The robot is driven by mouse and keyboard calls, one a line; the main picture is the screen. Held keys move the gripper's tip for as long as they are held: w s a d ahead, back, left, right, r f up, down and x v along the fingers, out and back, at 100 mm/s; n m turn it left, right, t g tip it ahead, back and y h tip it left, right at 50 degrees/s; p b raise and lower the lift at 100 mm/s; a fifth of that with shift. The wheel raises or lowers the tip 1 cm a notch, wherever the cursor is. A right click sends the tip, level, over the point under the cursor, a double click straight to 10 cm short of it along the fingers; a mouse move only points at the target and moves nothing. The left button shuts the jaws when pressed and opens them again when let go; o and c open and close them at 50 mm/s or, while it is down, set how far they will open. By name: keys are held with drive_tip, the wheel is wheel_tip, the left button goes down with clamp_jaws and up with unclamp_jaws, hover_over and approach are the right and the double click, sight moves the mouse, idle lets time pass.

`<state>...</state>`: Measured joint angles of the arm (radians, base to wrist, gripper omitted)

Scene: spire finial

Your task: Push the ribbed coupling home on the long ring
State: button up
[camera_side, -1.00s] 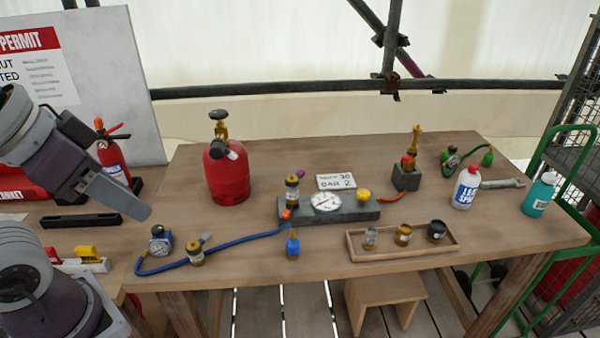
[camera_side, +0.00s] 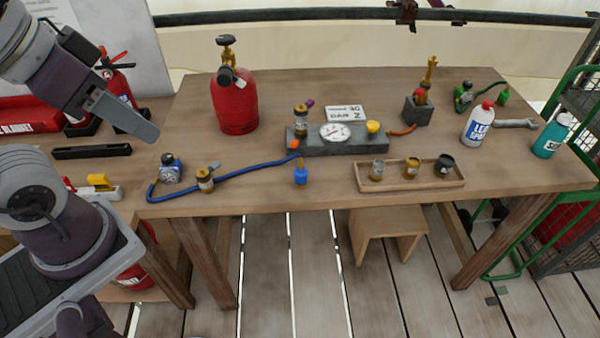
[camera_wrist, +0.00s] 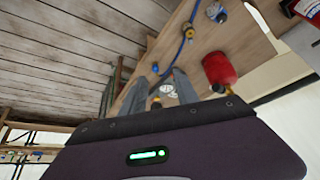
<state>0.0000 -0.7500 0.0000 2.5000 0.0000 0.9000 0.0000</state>
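Three small round fittings stand in a shallow wooden tray (camera_side: 412,187) at the front right of the bench: a silver one (camera_side: 377,170), a brass one (camera_side: 412,168) and a dark one (camera_side: 445,165). I cannot tell at this size which is the ribbed coupling or which piece is the long ring. A brass fitting (camera_side: 205,180) lies by the blue hose (camera_side: 255,172), and a blue-topped one (camera_side: 301,174) stands in front of the grey block (camera_side: 360,146). My gripper (camera_wrist: 163,82) is open and empty, its fingers apart in the wrist view; in the side view it hangs at the left, well away from the tray.
A red gas cylinder (camera_side: 235,108) stands between my gripper and the grey block with its gauge (camera_side: 336,132).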

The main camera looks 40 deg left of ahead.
drive_tip(key=o, duration=0.4)
drive_tip(key=shift+c, duration=0.2)
